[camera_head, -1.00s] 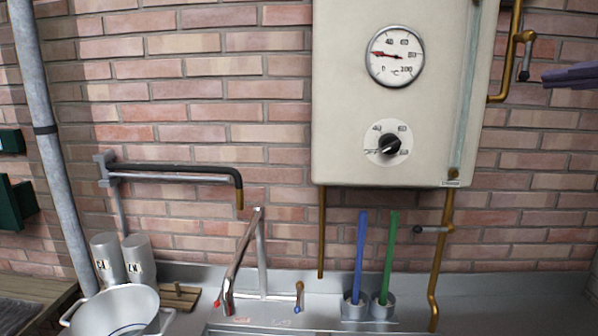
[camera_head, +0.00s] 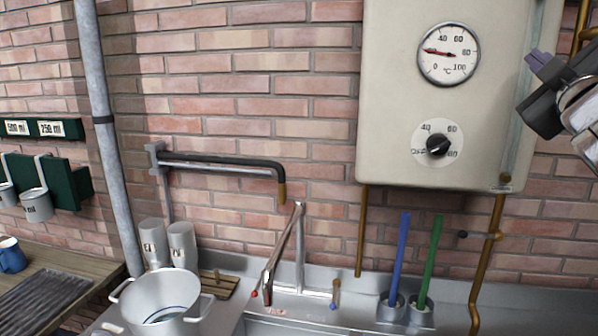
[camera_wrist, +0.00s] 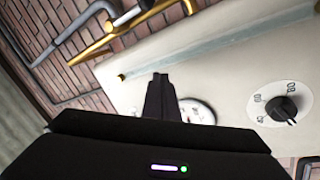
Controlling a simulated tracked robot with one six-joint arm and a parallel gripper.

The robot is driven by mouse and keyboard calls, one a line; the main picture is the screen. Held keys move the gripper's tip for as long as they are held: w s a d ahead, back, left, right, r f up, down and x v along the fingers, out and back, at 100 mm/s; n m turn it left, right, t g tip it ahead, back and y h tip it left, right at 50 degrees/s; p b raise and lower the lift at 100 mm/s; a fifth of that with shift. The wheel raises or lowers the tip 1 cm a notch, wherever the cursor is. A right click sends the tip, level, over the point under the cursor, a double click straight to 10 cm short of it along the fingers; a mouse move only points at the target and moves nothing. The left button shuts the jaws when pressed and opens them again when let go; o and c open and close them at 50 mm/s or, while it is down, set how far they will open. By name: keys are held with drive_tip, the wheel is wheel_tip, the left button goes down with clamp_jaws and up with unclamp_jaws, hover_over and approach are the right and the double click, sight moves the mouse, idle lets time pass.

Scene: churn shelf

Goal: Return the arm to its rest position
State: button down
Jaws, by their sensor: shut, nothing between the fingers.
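My gripper (camera_head: 538,60) is at the upper right of the head view, with its purple-grey fingers beside the right edge of the cream water heater (camera_head: 400,90). In the wrist view my gripper (camera_wrist: 160,82) points at the heater's front, and its dark fingers are together with nothing between them. The fingers partly cover the heater's gauge there. The rest of my arm runs out of the head view at the right.
A swing spout (camera_head: 220,163), a sink tap (camera_head: 298,245), blue and green brushes (camera_head: 400,250), a white pot (camera_head: 160,305) and two metal cups (camera_head: 182,245) stand along the wall. A green rack (camera_head: 70,185) hangs left.

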drive_tip(key=s+a+f+m+g+y, duration=0.1)
drive_tip(key=s+a+f+m+g, duration=0.3)
drive_tip(key=f, duration=0.9)
drive_tip(key=s+a+f+m+g+y, duration=0.1)
drive_tip(key=s+a+f+g+y, duration=0.15)
drive_tip(key=a+f, duration=0.65)
drive_tip(key=s+a+f+m+g, duration=0.25)
drive_tip(key=f+g, duration=0.25)
drive_tip(key=f, duration=1.1)
drive_tip(key=s+a+f+g+y, duration=0.3)
drive_tip(key=s+a+f, duration=0.4)
drive_tip(key=s+f, duration=0.2)
drive_tip(key=shift+s+f, duration=0.4)
drive_tip(key=shift+f, duration=0.25)
